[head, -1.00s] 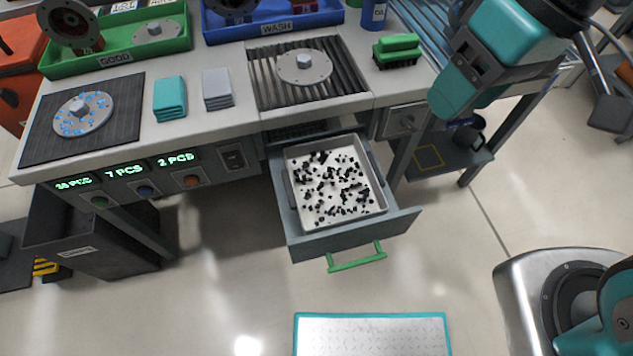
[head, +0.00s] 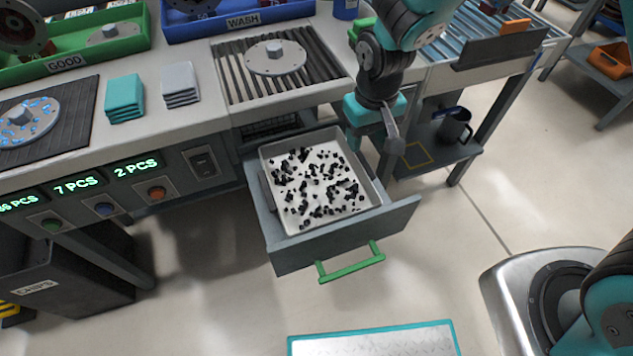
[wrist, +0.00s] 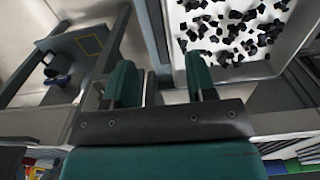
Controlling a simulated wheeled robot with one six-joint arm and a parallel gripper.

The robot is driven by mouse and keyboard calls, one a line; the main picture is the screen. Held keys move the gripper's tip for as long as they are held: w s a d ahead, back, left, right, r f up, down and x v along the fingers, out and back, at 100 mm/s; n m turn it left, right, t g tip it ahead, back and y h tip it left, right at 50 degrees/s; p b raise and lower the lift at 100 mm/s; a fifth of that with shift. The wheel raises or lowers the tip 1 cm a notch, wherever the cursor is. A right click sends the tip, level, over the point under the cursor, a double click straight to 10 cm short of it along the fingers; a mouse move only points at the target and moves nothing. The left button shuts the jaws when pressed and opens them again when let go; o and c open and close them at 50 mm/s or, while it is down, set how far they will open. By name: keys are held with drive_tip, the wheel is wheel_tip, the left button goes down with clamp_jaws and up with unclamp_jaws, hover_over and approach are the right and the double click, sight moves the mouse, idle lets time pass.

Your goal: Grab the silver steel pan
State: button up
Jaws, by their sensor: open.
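The silver steel pan (head: 342,216) is a shallow rectangular pan with a pale inside, strewn with many small black pieces. It sits in the pulled-out grey drawer (head: 335,245). In the wrist view the pan (wrist: 297,28) is at the upper right, partly cut off. My gripper (head: 388,130) hangs beside the drawer's right rear corner in the head view. In the wrist view my gripper (wrist: 160,80) is open and empty, its two teal fingers apart; the right one overlaps the pan's near edge. Any contact cannot be told.
The bench above the drawer holds a slatted rack (head: 232,68), teal cloths (head: 125,98), a green bin (head: 75,50) and a blue bin (head: 245,30). A green handle (head: 350,262) fronts the drawer. A low shelf (head: 430,158) with a dark mug is right of it.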

sight(362, 160)
wheel_tip(362, 160, down, 8)
drive_tip(key=shift+w+a+r+b, duration=0.1)
drive_tip(key=shift+w+r+b, duration=0.05)
drive_tip(key=shift+r+b, duration=0.15)
clamp_jaws()
